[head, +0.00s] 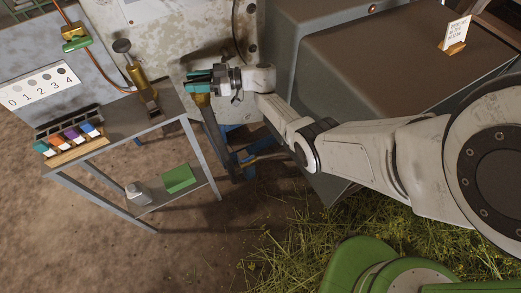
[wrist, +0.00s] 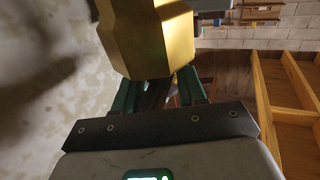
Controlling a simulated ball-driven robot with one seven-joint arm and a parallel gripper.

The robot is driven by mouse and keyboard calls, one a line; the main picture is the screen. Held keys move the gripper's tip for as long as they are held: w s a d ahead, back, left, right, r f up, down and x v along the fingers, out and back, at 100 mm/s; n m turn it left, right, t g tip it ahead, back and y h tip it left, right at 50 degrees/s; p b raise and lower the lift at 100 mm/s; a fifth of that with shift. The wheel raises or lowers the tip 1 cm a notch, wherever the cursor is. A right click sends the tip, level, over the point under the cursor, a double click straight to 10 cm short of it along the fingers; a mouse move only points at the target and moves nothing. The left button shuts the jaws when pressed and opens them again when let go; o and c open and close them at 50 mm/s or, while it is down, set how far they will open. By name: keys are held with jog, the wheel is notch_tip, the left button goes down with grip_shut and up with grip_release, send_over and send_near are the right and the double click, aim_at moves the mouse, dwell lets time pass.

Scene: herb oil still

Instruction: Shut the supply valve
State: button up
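My gripper (head: 200,80) is at the pale wall, right of the small metal table, with its teal fingers spread. A yellow-brass body (head: 203,100) shows just below the fingers in the head view, with a dark bar running down from it. In the wrist view the brass body (wrist: 155,38) is large and close, partly covering the fingers of my gripper (wrist: 160,92). Something dark lies between the fingers; firm contact cannot be told. A second brass valve with a green top (head: 75,38) sits on a copper pipe at upper left. Which one is the supply valve is not labelled.
The metal table (head: 120,115) carries a brass burner-like fitting (head: 136,75) and a rack of coloured blocks (head: 68,140). Its lower shelf holds a green box (head: 179,178) and white jar (head: 137,193). A large grey cabinet (head: 400,60) stands right, beneath my arm.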

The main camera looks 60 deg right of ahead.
jog(key=m+t+h+p, duration=0.1)
jog(key=m+h, duration=0.1)
jog(key=shift+a+r+h, duration=0.1)
jog(key=shift+a+h, duration=0.05)
jog(key=shift+h, duration=0.25)
jog(key=shift+f+m+t+h, duration=0.2)
jog(key=shift+m+t+h, duration=0.5)
jog(key=shift+h, duration=0.5)
jog(key=m+h+b, duration=0.2)
jog(key=h, duration=0.2)
jog(key=shift+f+m, duration=0.15)
jog(key=shift+m, duration=0.25)
jog(key=shift+d+m+h+b, duration=0.2)
jog(key=shift+m+h+b, duration=0.2)
jog(key=shift+h, duration=0.3)
jog(key=shift+s+d+m+g+h, duration=1.4)
jog(key=shift+s+m+g+h, duration=2)
jog(key=shift+s, duration=4.05)
jog(key=s+a+f+n+g+y+b, duration=0.2)
jog(key=s+a+f+g, duration=0.4)
jog(key=s+a+f, duration=0.4)
jog(key=shift+s+a+y+b, duration=0.6)
jog(key=shift+s+a+b, duration=0.2)
jog(key=shift+a, duration=0.4)
